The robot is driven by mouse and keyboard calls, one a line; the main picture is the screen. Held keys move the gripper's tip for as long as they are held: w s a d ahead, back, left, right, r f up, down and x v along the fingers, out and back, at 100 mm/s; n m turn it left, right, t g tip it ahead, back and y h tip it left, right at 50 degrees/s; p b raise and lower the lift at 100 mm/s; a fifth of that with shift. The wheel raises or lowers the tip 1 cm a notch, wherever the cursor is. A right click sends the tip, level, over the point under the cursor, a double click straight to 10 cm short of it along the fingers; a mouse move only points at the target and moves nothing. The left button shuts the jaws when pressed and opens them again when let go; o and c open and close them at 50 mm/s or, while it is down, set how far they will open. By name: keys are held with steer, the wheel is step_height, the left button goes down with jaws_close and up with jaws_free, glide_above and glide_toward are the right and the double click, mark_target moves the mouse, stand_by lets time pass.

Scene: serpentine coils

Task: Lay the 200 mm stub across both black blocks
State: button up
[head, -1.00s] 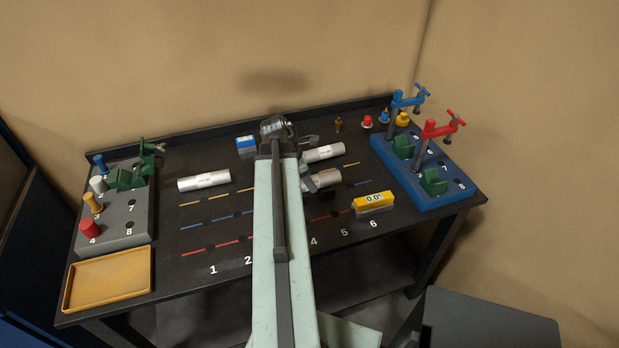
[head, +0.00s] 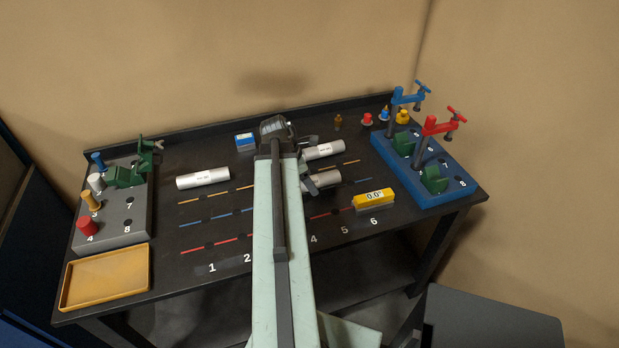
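One labelled stub (head: 203,178) is at the left, clear of my arm. A second labelled stub (head: 325,150) is at the back, just right of my arm. The labels are too small to read, so I cannot tell which is 200 mm. The black blocks are not clearly visible; dark parts beside the third stub blend together.
A yellow gauge (head: 374,198) reading 0.0 sits right of the third stub. A blue clamp base (head: 428,170) stands at the right. A grey peg block (head: 118,215) and yellow tray (head: 105,278) are at the left. Numbered coloured lines cross the open bench middle.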

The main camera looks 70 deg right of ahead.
steer(key=shift+r, duration=0.1)
steer(key=p+v, duration=0.7)
steer(key=v, duration=0.1)
steer(key=shift+f, duration=0.25)
